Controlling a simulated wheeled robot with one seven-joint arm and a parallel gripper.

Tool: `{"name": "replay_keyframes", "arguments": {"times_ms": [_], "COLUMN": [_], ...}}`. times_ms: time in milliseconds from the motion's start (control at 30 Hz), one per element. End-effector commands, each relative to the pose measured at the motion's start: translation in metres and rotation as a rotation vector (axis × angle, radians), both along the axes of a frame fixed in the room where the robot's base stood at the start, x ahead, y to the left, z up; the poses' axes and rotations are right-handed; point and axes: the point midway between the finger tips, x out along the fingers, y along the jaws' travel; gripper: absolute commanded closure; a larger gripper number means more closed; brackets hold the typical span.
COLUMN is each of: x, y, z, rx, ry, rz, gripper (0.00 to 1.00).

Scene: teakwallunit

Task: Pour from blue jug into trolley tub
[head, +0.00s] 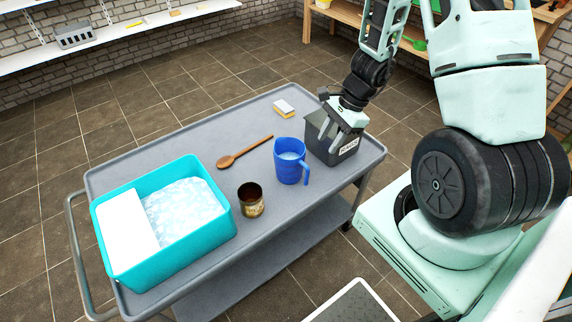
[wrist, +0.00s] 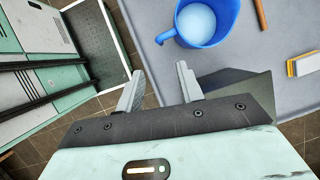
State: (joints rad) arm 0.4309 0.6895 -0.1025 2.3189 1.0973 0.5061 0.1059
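The blue jug (head: 289,166) stands upright on the grey trolley, its handle on the right, with pale liquid inside. In the wrist view the jug (wrist: 226,28) is at the top, its handle pointing lower left toward my fingers. The turquoise trolley tub (head: 190,249) sits at the trolley's left end, holding bubbly pale water and a white slab on its left side. My gripper (head: 331,135) is right of the jug, in front of or over the dark grey bin. In the wrist view my gripper (wrist: 160,72) is open, with nothing between its fingers.
On the trolley (head: 150,160), a rusty can (head: 251,205) stands between tub and jug. A wooden spoon (head: 243,151) lies behind them, and a yellow-and-white sponge (head: 284,108) lies at the back. The labelled dark bin (head: 345,152) stands close right of the jug.

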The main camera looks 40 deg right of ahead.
Motion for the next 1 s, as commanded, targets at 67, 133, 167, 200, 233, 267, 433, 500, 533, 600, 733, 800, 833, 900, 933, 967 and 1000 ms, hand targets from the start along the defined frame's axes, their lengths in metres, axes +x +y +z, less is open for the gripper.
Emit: {"name": "replay_keyframes", "arguments": {"times_ms": [67,133,167,200,233,267,433,500,533,600,733,800,833,900,933,967,1000], "x": [0.001,0.002,0.003,0.004,0.004,0.005,0.007,0.008,0.008,0.008,0.010,0.011,0.011,0.012,0.012,0.012,0.013], "y": [0.007,0.013,0.015,0.018,0.020,0.022,0.029,0.030,0.031,0.033,0.040,0.045,0.047,0.050,0.051,0.052,0.052], "z": [-0.020,-0.034,-0.040,-0.047,-0.052,-0.056,-0.072,-0.074,-0.075,-0.081,-0.101,-0.111,-0.115,-0.122,-0.124,-0.126,-0.127], "rx": [0.002,0.002,0.002,0.002,0.002,0.002,0.000,0.000,0.000,0.001,0.001,0.002,0.002,0.002,0.001,0.001,0.001], "ry": [0.004,0.003,0.003,0.003,0.002,0.003,0.000,-0.001,-0.001,0.000,0.002,0.002,0.001,0.001,0.001,0.000,0.000], "rz": [0.001,0.000,0.002,0.003,0.002,0.002,0.002,0.004,0.004,0.003,0.004,0.004,0.005,0.006,0.005,0.005,0.005], "gripper": [0.63,0.63,0.63,0.63,0.63,0.63,0.63,0.63,0.63,0.63,0.63,0.63,0.63,0.63,0.63,0.63,0.63]}}
